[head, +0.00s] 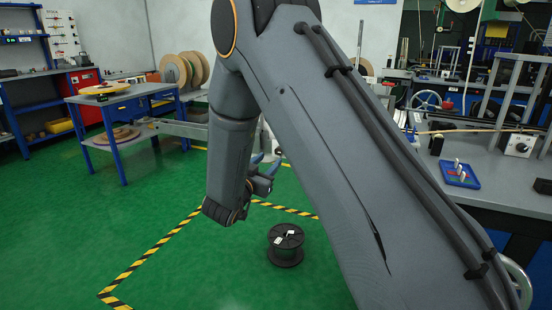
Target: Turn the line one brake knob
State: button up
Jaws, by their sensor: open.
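My gripper (266,163) hangs in the middle of the head view, below my folded arm, over the green floor. Its blue-grey fingers are small and partly hidden by the wrist; they stand apart, with nothing visible between them. On the right workbench (500,198), a pale box with a round dial or knob (520,146) stands beneath a grey metal frame. I cannot tell whether this is the line one brake knob; no label is readable. My gripper is well to the left of it and apart from it. My arm hides part of the bench.
A black spool (285,244) stands on the floor inside yellow-black tape. A blue tray (459,174) with small items lies on the right bench, and a spoked handwheel (426,101) is farther back. A blue-legged table (130,92) stands at left. The left-front floor is clear.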

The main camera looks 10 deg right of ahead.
aim_at(277, 152)
jog(key=x, duration=0.7)
jog(key=shift+w+d, duration=0.15)
grip_shut()
jog(key=n+p, duration=0.3)
jog(key=shift+r+n, duration=0.1)
jog(key=shift+n, duration=0.3)
jog(key=n+p, duration=0.3)
jog(key=n, duration=0.1)
jog(key=shift+n+p, duration=0.4)
